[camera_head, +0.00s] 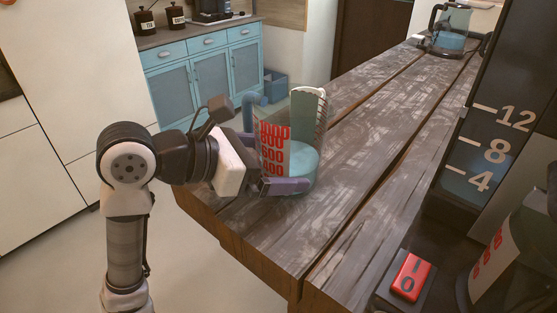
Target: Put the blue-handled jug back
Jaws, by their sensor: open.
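The blue-handled jug (303,162) stands upright on the near left part of the wooden table. It is clear, with red numbers on its side, a blue lower part and a blue handle on its left. My gripper (287,177) is open at the jug's lower left side. One purple finger shows in front of the jug, close to its base; the other finger is mostly hidden by the jug. I cannot tell whether the fingers touch it.
The wooden table (350,135) is mostly clear beyond the jug. Another jug (449,32) stands at its far end. A dark panel with white numbers (498,130), a red switch (409,277) and another red-numbered vessel (494,262) are at the right.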

